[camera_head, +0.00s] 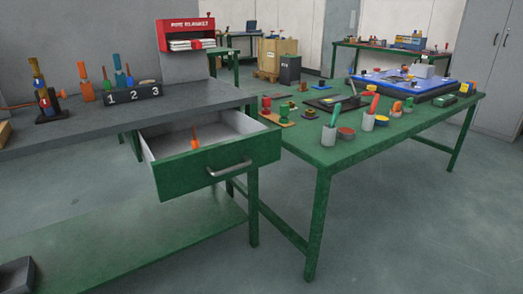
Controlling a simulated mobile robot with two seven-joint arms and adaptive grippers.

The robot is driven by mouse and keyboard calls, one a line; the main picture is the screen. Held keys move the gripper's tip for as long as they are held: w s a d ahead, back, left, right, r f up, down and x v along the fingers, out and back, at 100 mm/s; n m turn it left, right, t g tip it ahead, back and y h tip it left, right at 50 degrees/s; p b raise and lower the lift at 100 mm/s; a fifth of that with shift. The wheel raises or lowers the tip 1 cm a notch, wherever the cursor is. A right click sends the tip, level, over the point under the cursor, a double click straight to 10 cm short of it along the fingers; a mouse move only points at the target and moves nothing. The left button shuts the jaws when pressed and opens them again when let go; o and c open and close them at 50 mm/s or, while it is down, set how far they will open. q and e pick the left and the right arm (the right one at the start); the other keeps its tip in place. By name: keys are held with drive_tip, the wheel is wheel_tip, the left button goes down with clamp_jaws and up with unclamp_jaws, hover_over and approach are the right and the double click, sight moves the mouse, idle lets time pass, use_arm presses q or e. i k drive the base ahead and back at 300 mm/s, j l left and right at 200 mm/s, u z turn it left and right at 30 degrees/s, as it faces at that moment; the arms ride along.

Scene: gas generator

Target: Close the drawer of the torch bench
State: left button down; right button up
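The torch bench (120,114) stands at the left with a dark grey top and green legs. Its green drawer (180,181) is pulled out at the bench's right end, with its inside showing. The drawer front has a grey bar handle (229,168). A small orange item (195,139) stands inside the drawer near the front. Neither of my grippers shows in the head view.
A numbered holder (133,93) with torches stands on the bench top, with a torch on a dark stand (44,99) at the left. A green table (330,158) with cups, tools and a blue tray (405,84) stands close right of the drawer. The floor in front is clear.

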sight(232, 143)
drive_tip(key=i+l+u, duration=0.15)
drive_tip(key=i+l, duration=0.2)
drive_tip(key=i+l+u, duration=0.2)
drive_tip(key=i+l, duration=0.15)
drive_tip(key=l, duration=0.25)
